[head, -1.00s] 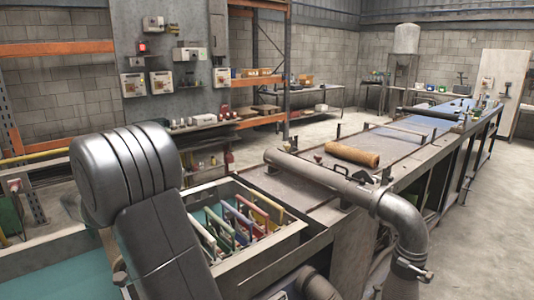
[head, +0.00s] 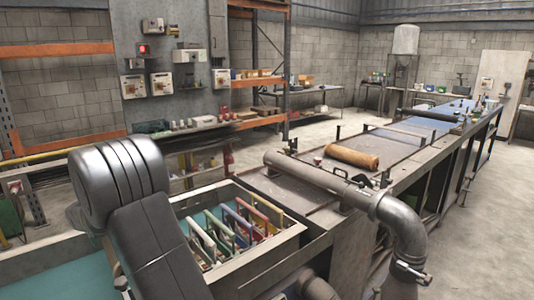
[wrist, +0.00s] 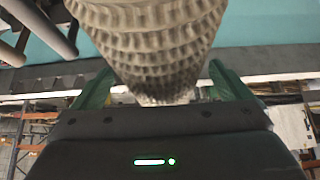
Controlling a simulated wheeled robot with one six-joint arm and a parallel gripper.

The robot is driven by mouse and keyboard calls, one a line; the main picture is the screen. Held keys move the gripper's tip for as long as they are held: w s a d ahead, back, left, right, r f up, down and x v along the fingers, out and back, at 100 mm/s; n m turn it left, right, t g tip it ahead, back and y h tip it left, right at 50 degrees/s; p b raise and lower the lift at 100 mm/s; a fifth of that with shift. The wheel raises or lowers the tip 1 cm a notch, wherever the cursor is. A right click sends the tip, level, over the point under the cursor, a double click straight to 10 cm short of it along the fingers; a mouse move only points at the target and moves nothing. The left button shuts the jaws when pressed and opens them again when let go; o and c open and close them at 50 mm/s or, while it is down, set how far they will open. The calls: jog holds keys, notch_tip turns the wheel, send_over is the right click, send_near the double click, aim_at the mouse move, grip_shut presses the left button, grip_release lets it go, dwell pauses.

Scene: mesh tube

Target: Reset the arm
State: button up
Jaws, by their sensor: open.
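My gripper (wrist: 163,84) shows in the wrist view as two green fingers set wide apart above a dark body with a green light. It is open. A grey-beige mesh tube (wrist: 145,38) with a dimpled surface fills the top middle of that view, and its narrower end reaches down between the fingers. I cannot tell whether it touches either finger. In the head view my arm's dark links stand at the front left; my gripper and the mesh tube are not seen there.
Grey rods (wrist: 40,32) lie at the upper left of the wrist view, by a teal surface (wrist: 265,30). In the head view, a bin (head: 262,262) of coloured-handled frames stands beside my arm. A metal pipe (head: 318,178) and a tan roll (head: 352,157) lie on the long bench (head: 290,190).

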jog(key=shift+f+b, duration=0.4)
jog(key=shift+f, duration=0.05)
jog(key=b+v, duration=0.1)
jog(key=v, duration=1.3)
jog(key=p+x, duration=0.1)
jog(key=x, duration=1.3)
notch_tip(320, 180, up, 10)
jog(key=p, duration=0.8)
jog(key=shift+r+p, duration=0.25)
jog(key=shift+p, duration=0.15)
